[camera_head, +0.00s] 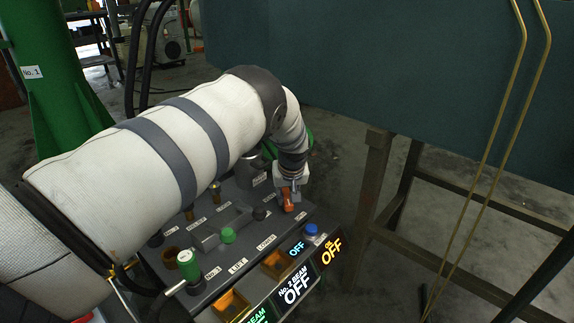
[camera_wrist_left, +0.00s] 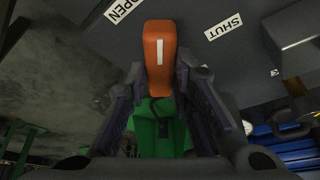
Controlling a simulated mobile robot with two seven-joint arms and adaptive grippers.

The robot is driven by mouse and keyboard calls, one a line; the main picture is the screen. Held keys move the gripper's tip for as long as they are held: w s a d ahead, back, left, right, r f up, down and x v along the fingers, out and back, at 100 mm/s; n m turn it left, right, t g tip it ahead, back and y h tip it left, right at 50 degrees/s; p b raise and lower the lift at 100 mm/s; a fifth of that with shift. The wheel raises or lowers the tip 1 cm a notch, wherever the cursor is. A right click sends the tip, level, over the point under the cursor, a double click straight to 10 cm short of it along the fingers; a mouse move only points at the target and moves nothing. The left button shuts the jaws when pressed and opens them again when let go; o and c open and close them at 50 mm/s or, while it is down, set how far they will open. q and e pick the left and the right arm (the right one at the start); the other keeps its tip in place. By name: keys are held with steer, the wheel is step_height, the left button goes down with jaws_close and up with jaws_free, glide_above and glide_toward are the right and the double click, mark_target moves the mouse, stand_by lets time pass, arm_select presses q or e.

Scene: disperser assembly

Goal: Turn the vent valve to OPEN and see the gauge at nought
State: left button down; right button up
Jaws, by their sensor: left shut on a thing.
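The vent valve's orange handle (camera_head: 288,203) is at the far right corner of the grey console (camera_head: 301,211). In the left wrist view the handle (camera_wrist_left: 160,48) bears a white line and lies between the OPEN label (camera_wrist_left: 122,8) and the SHUT label (camera_wrist_left: 223,27); the line points between them. My left gripper (camera_head: 290,186) reaches down over the handle and is shut on it; its fingers (camera_wrist_left: 164,84) lie on both sides in the wrist view. I cannot make out the gauge in either view. My right gripper is not in view.
The console carries green-topped levers (camera_head: 189,263), a blue button (camera_head: 311,230) and lit signs, including a yellow OFF sign (camera_head: 331,250). A large dark green panel (camera_head: 400,75) on a frame stands at the right. A green column (camera_head: 52,80) marked No. 1 stands at the left.

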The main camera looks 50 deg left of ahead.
arm_select(q)
steer(key=n+b, duration=0.1)
steer(key=n, duration=0.1)
steer(key=n+g+b, duration=0.1)
steer(key=n+b, duration=0.1)
steer(key=shift+w+d+f+g, duration=0.1)
steer(key=shift+f+g, duration=0.2)
steer(key=shift+f, duration=0.05)
steer(key=n+g+b, duration=0.1)
steer(key=n+b, duration=0.2)
steer(key=shift+r, duration=0.15)
steer(key=shift+r+n+b, duration=0.1)
steer(key=shift+n+b, duration=0.2)
steer(key=shift+b, duration=0.15)
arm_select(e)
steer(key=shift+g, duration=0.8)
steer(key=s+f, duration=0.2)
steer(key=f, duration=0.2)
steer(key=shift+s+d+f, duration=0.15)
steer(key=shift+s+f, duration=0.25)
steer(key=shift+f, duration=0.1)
arm_select(q)
steer(key=c, duration=1.4)
jaws_free()
steer(key=shift+r, duration=0.1)
steer(key=v, duration=1.2)
steer(key=shift+w+d, duration=0.2)
steer(key=shift+w, duration=0.05)
